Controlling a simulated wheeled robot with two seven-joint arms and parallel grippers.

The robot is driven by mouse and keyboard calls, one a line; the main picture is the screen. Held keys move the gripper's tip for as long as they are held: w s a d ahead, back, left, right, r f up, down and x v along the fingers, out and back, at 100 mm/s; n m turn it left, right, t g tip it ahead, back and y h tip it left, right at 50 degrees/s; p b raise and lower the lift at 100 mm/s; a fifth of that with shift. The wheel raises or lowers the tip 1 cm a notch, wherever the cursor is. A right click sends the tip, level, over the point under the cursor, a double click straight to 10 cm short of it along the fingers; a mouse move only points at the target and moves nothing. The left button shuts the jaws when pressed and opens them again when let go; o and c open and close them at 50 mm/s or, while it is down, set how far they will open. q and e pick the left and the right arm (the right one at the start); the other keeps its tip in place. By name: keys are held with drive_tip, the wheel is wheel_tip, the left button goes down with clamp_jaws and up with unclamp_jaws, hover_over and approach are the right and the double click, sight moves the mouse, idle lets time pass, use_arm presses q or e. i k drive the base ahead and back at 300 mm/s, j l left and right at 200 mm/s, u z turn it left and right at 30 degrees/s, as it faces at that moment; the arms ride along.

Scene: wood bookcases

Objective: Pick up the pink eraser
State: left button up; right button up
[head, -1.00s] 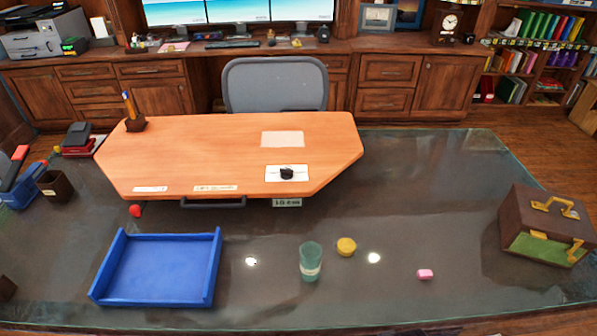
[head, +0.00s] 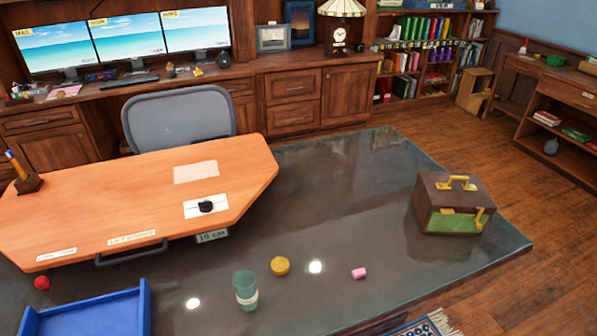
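The pink eraser (head: 359,273) lies on the dark glass desk top (head: 330,210) in the head view, right of the centre and near the front edge. It is a small block with clear glass around it. Neither of my grippers shows in the head view.
A yellow round object (head: 280,266) and a green cup (head: 246,290) stand left of the eraser. A brown box with yellow handles (head: 455,203) stands at the desk's right end. A blue tray (head: 92,313) is front left. An orange raised board (head: 140,200) covers the left part.

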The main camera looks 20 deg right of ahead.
sight(361, 272)
drive_tip(key=l+z, duration=0.1)
drive_tip(key=z, duration=0.35)
drive_tip(key=l+z, duration=0.15)
drive_tip(key=z, duration=0.3)
drive_tip(key=i+l+u, duration=0.15)
drive_tip(key=l+u, duration=0.3)
drive_tip(key=i+l+u, duration=0.15)
drive_tip(key=l+u, duration=0.2)
drive_tip(key=u, duration=0.15)
